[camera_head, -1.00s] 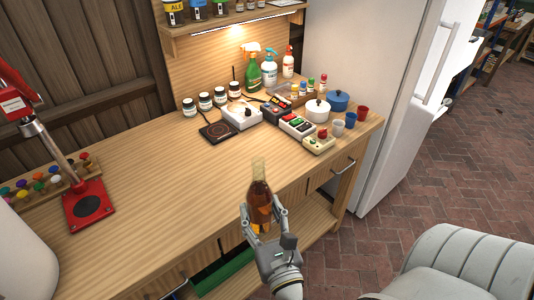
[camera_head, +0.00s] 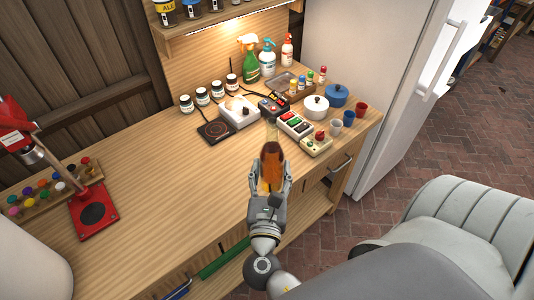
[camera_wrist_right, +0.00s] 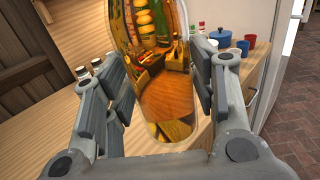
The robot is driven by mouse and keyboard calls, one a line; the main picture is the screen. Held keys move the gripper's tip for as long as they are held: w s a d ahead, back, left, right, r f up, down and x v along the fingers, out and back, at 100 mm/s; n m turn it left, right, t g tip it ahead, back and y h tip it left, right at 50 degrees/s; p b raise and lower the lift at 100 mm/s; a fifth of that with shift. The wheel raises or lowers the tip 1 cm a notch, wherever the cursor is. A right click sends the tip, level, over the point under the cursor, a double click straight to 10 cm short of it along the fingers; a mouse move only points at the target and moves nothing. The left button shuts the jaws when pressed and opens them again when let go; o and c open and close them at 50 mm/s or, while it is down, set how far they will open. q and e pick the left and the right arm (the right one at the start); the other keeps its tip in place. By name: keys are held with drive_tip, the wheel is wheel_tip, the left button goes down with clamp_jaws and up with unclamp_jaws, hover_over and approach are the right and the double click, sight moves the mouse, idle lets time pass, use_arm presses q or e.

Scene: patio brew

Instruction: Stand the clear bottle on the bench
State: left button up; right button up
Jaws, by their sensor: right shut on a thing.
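My right gripper (camera_head: 270,184) is shut on a clear bottle (camera_head: 271,158) with amber liquid in it. The bottle's pale neck points away toward the back of the bench. In the right wrist view, the bottle (camera_wrist_right: 168,75) fills the middle between both fingers of the right gripper (camera_wrist_right: 165,95). The wooden bench (camera_head: 150,190) lies around and behind it in the head view. The bottle overlaps the bench's front part; I cannot tell whether its base touches the top. My left gripper is not in view.
A hot plate (camera_head: 215,131), a white appliance (camera_head: 240,116), control boxes (camera_head: 296,124) and a white pot (camera_head: 316,107) stand beyond the bottle. A red press (camera_head: 93,210) and a rack of colored knobs (camera_head: 45,190) are at left. The bench middle is clear.

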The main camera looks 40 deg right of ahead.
drive_tip(key=w+d+f+b, duration=0.2)
drive_tip(key=w+f+b, duration=0.2)
drive_tip(key=w+d+f+b, duration=0.2)
drive_tip(key=w+f+b, duration=0.2)
drive_tip(key=w+d+f+b, duration=0.1)
drive_tip(key=w+f+b, duration=0.3)
drive_tip(key=b, duration=0.1)
drive_tip(key=shift+d+f, duration=0.3)
drive_tip(key=shift+d, duration=0.1)
idle(0.4)
drive_tip(key=shift+f, duration=0.15)
drive_tip(key=o, duration=1)
drive_tip(key=shift+f, duration=0.1)
